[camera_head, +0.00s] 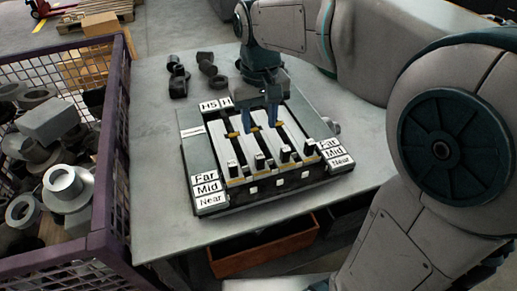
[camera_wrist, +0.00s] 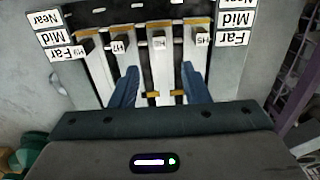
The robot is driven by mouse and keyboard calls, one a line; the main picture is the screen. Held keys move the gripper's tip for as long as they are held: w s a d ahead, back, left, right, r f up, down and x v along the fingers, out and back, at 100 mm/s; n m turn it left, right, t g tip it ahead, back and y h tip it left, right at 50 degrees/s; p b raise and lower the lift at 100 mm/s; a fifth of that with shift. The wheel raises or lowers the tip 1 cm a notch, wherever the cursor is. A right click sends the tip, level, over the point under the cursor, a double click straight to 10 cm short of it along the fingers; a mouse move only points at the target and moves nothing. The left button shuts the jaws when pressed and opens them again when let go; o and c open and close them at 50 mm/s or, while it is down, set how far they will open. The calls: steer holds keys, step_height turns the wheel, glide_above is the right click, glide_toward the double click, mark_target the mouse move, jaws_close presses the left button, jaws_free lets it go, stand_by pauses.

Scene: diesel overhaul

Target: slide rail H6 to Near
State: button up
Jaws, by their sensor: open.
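The slide panel (camera_head: 222,205) stands on the table with several pale rails side by side, each with a dark upright knob. In the wrist view, rail H6 (camera_wrist: 160,72) lies between rails H7 (camera_wrist: 128,58) and H5 (camera_wrist: 200,62). The H6 knob (camera_wrist: 160,43) is about level with the other knobs and the Far label (camera_wrist: 234,38). Its knob also shows second from left in the head view (camera_head: 259,161). My gripper (camera_head: 260,128) is open, pointing down over the panel. In the wrist view its blue fingers (camera_wrist: 160,69) lie either side of H6, apart from its knob.
A purple mesh crate (camera_head: 117,130) of metal parts stands left of the table. Dark fittings (camera_head: 178,80) lie behind the panel. Far, Mid and Near labels (camera_head: 208,188) flank the rails. An orange-brown bin (camera_head: 265,250) is below the table. The table's left part (camera_head: 155,170) is clear.

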mark_target(260, 155)
step_height(260, 155, down, 13)
steer(key=shift+r, duration=0.15)
